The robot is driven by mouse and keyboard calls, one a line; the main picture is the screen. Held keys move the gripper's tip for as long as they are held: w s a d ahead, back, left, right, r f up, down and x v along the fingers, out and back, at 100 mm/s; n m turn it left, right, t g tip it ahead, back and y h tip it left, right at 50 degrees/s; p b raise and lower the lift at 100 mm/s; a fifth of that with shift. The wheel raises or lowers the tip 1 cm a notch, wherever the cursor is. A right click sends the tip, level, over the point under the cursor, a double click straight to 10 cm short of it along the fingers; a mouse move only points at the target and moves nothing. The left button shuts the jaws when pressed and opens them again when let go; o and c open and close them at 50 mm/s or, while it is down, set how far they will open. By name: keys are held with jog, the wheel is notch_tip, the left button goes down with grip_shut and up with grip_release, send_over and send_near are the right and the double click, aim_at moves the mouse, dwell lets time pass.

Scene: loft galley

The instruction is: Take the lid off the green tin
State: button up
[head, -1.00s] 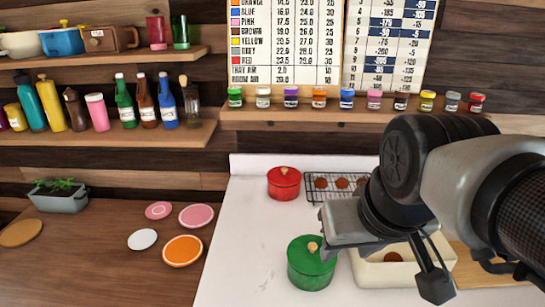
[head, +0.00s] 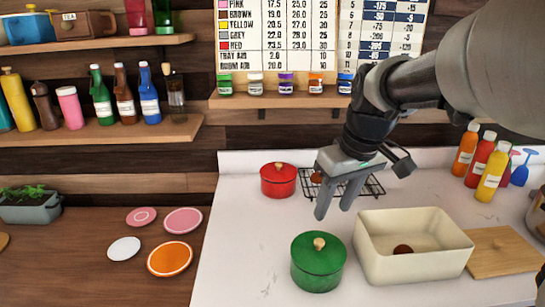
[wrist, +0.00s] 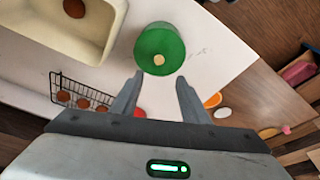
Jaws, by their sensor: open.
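The green tin (head: 318,272) stands on the white counter with its green lid (head: 320,250) on. The lid has a small light wooden knob (head: 319,243). My gripper (head: 336,205) is open and empty, above and behind the tin, with its fingers pointing down. In the wrist view the green tin (wrist: 158,52) lies ahead of my gripper (wrist: 158,85), and its knob (wrist: 159,59) shows between the lines of the two fingers. The fingers do not touch the tin.
A cream bin (head: 413,265) with a brown round item inside stands close right of the tin. A red pot (head: 278,181) and a wire rack (head: 365,187) are behind. A wooden board (head: 503,252) lies right. The counter left of the tin is clear.

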send_over(320, 241)
jog(key=s, duration=0.2)
jog(key=f, duration=0.7)
jog(key=shift+w+d+b, duration=0.2)
jog(key=shift+b, duration=0.15)
jog(key=shift+b+x, duration=0.35)
jog(key=shift+x, duration=2.35)
jog(key=shift+d, duration=0.2)
grip_shut()
